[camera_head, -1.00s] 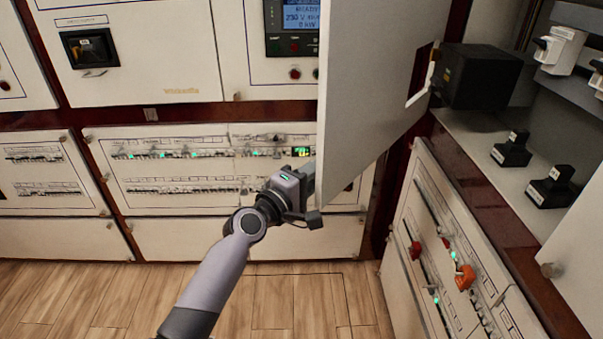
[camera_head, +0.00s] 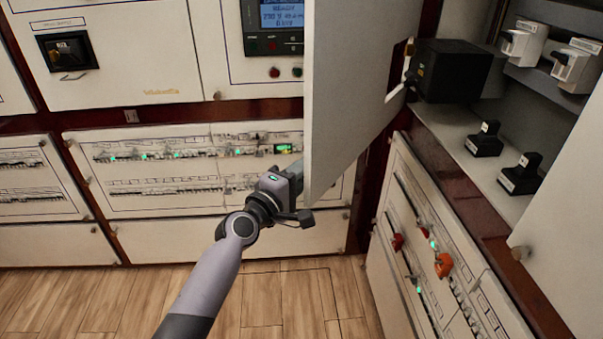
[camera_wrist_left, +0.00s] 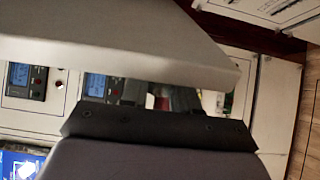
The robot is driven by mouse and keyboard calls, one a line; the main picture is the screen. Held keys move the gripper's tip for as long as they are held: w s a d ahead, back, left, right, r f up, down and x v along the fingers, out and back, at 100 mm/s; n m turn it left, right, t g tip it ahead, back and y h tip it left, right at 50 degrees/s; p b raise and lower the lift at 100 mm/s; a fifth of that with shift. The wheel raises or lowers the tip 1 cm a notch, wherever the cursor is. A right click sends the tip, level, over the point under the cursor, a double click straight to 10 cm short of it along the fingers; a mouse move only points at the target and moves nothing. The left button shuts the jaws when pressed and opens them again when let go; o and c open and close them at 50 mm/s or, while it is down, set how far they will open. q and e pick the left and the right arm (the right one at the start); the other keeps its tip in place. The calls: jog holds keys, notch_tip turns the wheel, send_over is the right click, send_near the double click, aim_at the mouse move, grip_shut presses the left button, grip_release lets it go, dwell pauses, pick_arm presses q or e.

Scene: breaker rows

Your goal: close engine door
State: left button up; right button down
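The engine door appears to be the large grey panel (camera_head: 350,90) standing swung open in the head view, its free edge toward me. In the left wrist view the panel (camera_wrist_left: 110,45) crosses the top of the picture. My left gripper (camera_head: 296,172) is at the lower part of the door's free edge, very close to it; I cannot tell whether they touch. In the left wrist view the two fingers (camera_wrist_left: 160,97) are apart with a gap between them, their tips partly hidden by the panel. My right gripper is not in view.
An open compartment at the right has a shelf (camera_head: 455,150) with a black box (camera_head: 450,72) and small black breakers (camera_head: 522,175). Below it is a panel with red and orange handles (camera_head: 443,265). White cabinets (camera_head: 120,225) stand behind my arm. The wooden floor (camera_head: 265,300) is clear.

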pick_arm(q)
jog(key=o, duration=0.3)
jog(key=shift+a, duration=0.1)
jog(key=shift+p+v, duration=0.5)
jog(key=shift+v, duration=3.05)
